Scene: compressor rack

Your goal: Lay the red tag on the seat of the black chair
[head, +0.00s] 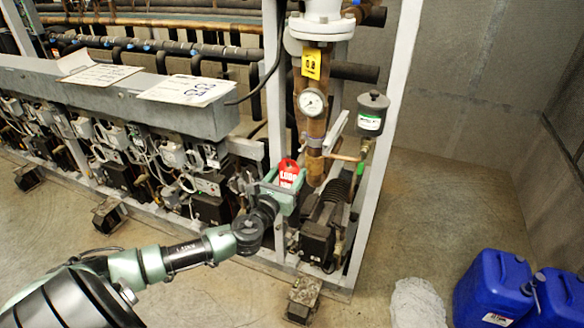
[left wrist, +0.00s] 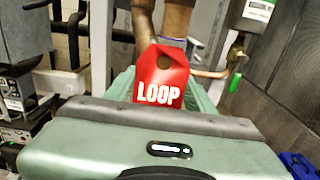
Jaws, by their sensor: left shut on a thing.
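The red tag (head: 287,167) is held upright in my left gripper (head: 285,186), in front of the compressor rack and left of the brown vertical pipe. In the left wrist view the red tag (left wrist: 163,76) shows the word LOOP and a hole near its top. It stands between the green fingers of my left gripper (left wrist: 163,98), which is shut on its lower part. The black chair is in neither view. My right gripper is not in view.
The rack's grey upright (head: 385,130) and a pipe with a pressure gauge (head: 312,102) stand close to my left gripper. Blue jugs (head: 492,287) and a whitish heap (head: 417,303) are on the floor at right. Bare floor (head: 425,215) lies right of the rack.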

